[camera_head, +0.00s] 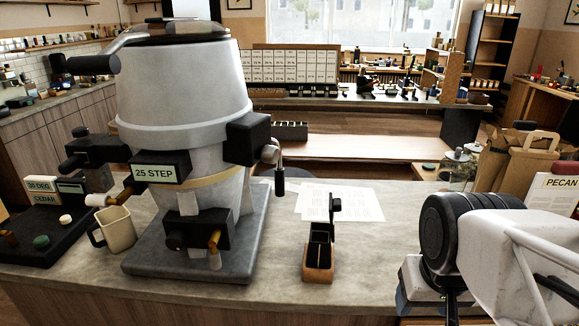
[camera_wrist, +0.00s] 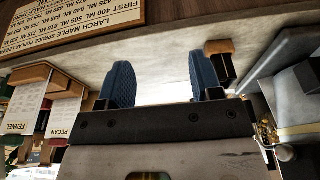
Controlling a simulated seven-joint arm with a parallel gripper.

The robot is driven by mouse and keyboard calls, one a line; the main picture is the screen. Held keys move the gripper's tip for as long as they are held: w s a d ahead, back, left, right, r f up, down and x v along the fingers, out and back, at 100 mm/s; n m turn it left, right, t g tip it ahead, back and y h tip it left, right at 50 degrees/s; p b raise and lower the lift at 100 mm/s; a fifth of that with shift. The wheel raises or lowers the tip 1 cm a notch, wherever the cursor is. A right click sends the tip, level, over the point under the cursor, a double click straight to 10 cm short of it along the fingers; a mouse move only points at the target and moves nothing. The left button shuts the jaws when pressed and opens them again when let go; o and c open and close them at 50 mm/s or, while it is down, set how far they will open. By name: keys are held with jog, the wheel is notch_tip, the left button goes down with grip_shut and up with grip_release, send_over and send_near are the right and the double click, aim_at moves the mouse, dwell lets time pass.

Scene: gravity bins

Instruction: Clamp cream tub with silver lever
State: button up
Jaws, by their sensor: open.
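A cream tub (camera_head: 115,231) with a handle stands upright at the left edge of the grey base of a large hopper machine (camera_head: 185,85), below a small spout with a white tip. A silver lever (camera_head: 272,156) with a black grip sticks out on the machine's right side. Another lever with a brass-coloured piece (camera_head: 213,239) is low on its front. I cannot tell whether the tub touches the machine. My gripper is at the right in the head view, its fingertips not clear there. In the wrist view my gripper (camera_wrist: 161,88) is open and empty, blue fingers apart.
A small wooden holder (camera_head: 318,275) with black compartments stands right of the machine, before papers (camera_head: 342,203). A black stand (camera_head: 42,232) with knobs is at the left. A paper bag (camera_head: 525,165) and glass jars are at the right. The counter between holder and arm is clear.

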dwell(0.3)
jog(key=w+a+r+m+g+y, duration=0.1)
jog(key=w+a+r+m+y, duration=0.35)
jog(key=w+a+r, duration=0.45)
jog(key=w+a+f+m+g+y, duration=0.1)
jog(key=w+a+f+m+y, duration=0.2)
jog(key=w, duration=0.8)
jog(key=w+a+f+m+g+y, duration=0.2)
jog(key=w+y, duration=0.4)
jog(key=w, duration=0.5)
jog(key=w+a+f+m+g+y, duration=0.2)
jog(key=w+a+f+m+y, duration=0.2)
jog(key=w, duration=0.7)
jog(key=shift+w+a+f+m, duration=0.15)
jog(key=shift+a+f+m, duration=0.05)
jog(key=shift+a+m, duration=0.35)
jog(key=shift+w+a+f+m, duration=0.15)
jog(key=shift+a+f+m, duration=0.05)
jog(key=shift+a+m, duration=0.35)
jog(key=shift+a, duration=0.2)
jog(key=shift+s+a, duration=0.25)
jog(key=shift+a, duration=0.95)
jog(key=shift+s+a, duration=0.3)
jog(key=shift+a, duration=0.95)
jog(key=shift+s+a, duration=0.25)
jog(key=shift+a, duration=0.95)
